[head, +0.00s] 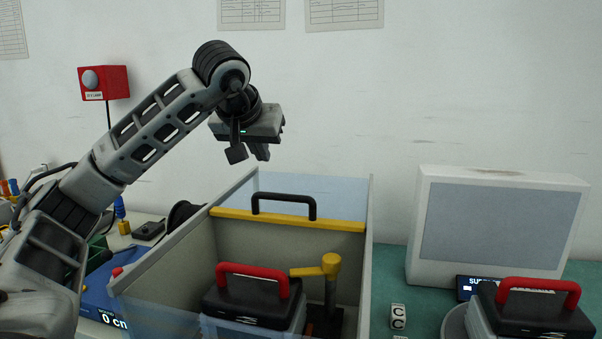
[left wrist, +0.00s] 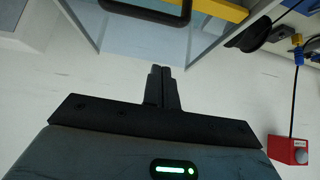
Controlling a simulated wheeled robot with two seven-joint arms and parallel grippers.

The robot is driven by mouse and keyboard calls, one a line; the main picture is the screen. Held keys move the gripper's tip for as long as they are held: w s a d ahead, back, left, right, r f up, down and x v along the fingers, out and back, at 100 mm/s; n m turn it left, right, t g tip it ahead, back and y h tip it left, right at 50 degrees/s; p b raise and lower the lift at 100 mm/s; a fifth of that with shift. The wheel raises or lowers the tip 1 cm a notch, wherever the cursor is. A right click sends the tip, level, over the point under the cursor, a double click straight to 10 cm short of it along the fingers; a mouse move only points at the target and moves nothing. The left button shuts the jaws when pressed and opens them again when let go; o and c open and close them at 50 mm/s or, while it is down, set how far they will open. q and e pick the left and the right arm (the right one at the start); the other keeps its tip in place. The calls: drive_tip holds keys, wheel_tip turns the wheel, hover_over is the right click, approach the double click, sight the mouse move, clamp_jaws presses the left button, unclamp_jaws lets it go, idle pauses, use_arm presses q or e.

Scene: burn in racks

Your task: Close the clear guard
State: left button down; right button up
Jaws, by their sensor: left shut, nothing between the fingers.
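The clear guard (head: 338,190) is a see-through panel with a yellow edge bar (head: 340,224) and a black handle (head: 284,197). It sits at the back of a grey-walled box (head: 372,250), and the box's front part is uncovered. My left gripper (head: 258,153) is shut and empty, above and behind the handle, apart from it. In the left wrist view, its closed fingers (left wrist: 162,72) point toward the box, with the handle (left wrist: 147,14) and yellow bar (left wrist: 225,8) at the top edge. My right gripper is not in view.
Inside the box are a black case with a red handle (head: 253,275) and a yellow lever clamp (head: 329,268). A grey monitor-like unit (head: 500,225) and another red-handled case (head: 535,310) stand at right. A red lamp box (head: 104,82) is on the wall. Air above the box is clear.

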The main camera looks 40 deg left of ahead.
sight(274, 207)
use_arm(q)
drive_tip(key=x, duration=0.9)
drive_tip(key=shift+b, duration=0.3)
drive_tip(key=shift+f, duration=0.4)
drive_tip(key=shift+s+d+f, duration=0.1)
drive_tip(key=shift+s+d, duration=0.3)
drive_tip(key=shift+s, duration=0.35)
drive_tip(key=shift+s+d+f, duration=0.15)
drive_tip(key=shift+s+d, duration=0.3)
drive_tip(key=shift+s, duration=0.3)
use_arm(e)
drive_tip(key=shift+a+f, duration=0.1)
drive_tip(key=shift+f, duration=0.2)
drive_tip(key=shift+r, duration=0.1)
